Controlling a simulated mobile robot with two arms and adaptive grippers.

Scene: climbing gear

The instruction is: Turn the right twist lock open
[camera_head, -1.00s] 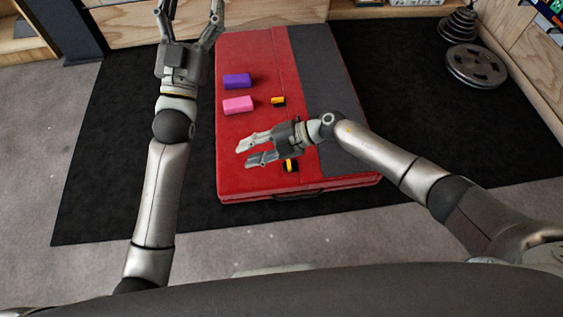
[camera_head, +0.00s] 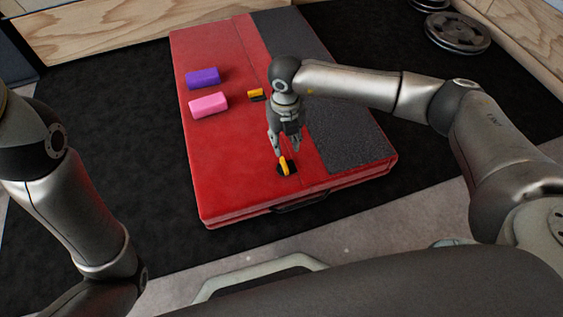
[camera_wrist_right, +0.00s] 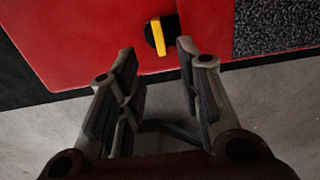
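A twist lock (camera_head: 285,167) with a yellow handle on a dark base sits near the front edge of the red mat (camera_head: 235,180). Its handle runs roughly front to back. It also shows in the right wrist view (camera_wrist_right: 158,37), beyond and between the fingertips. A second twist lock (camera_head: 256,93) lies farther back, its yellow handle running sideways. My right gripper (camera_head: 284,150) points down just behind the near lock. In the right wrist view its fingers (camera_wrist_right: 157,48) are apart with nothing held between them. My left gripper is out of view.
A purple block (camera_head: 202,78) and a pink block (camera_head: 208,105) lie on the mat's left half. A dark handle (camera_head: 300,202) is on its front side. Weight plates (camera_head: 457,32) lie at the back right. The dark floor mat (camera_head: 120,130) is clear at left.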

